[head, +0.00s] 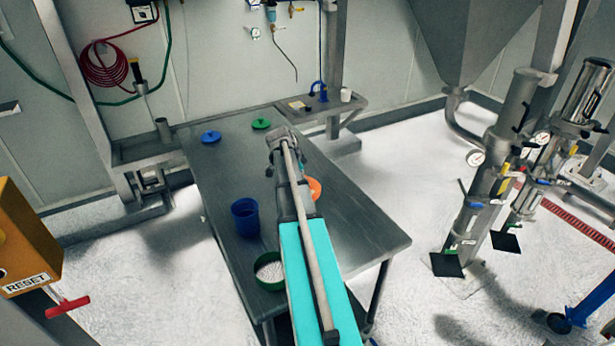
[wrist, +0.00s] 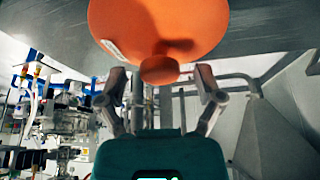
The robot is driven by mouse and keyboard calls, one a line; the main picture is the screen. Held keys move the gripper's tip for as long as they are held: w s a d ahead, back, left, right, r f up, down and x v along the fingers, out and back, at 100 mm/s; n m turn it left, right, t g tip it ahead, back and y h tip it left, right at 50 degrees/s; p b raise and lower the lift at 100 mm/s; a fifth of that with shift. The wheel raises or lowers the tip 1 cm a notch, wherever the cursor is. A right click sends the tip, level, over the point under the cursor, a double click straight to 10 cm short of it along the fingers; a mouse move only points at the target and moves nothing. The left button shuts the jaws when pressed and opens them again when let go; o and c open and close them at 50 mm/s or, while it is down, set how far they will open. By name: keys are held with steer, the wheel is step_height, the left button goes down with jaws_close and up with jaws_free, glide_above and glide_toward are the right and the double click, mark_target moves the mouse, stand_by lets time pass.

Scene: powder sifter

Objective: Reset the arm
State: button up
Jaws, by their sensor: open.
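My gripper (wrist: 162,78) is open in the wrist view, with one finger on each side of the picture. An orange lid (wrist: 160,25) with a round knob (wrist: 159,70) fills the top of that view. The knob appears between the fingertips; I cannot tell how far apart they are in depth, and nothing looks clamped. In the head view the orange lid (head: 314,188) shows partly beside my arm, over the metal table (head: 355,230). My arm reaches across the table there and hides much of the lid; my fingers cannot be made out.
A blue cup (head: 245,217) and a green-rimmed container (head: 269,271) of white material stand left of my arm. A blue lid (head: 211,136) and a green lid (head: 261,123) lie at the table's back. A yellow RESET box (head: 25,240) stands left. The table's right side is clear.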

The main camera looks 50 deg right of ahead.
steer(key=shift+w, duration=0.1)
steer(key=shift+a, duration=0.1)
steer(key=shift+w+a, duration=0.15)
steer(key=shift+a, duration=0.2)
steer(key=s+a+n+t+y, duration=0.1)
steer(key=s+a+n+y, duration=0.1)
steer(key=a+n, duration=1)
steer(key=s+a+f+n+t+y, duration=0.1)
steer(key=s+a+n, duration=0.3)
steer(key=a, duration=3.1)
steer(key=n+y, duration=0.1)
steer(key=n, duration=0.6)
steer(key=shift+a+f+n, duration=0.3)
steer(key=shift+a+n, duration=0.05)
steer(key=shift+n, duration=0.05)
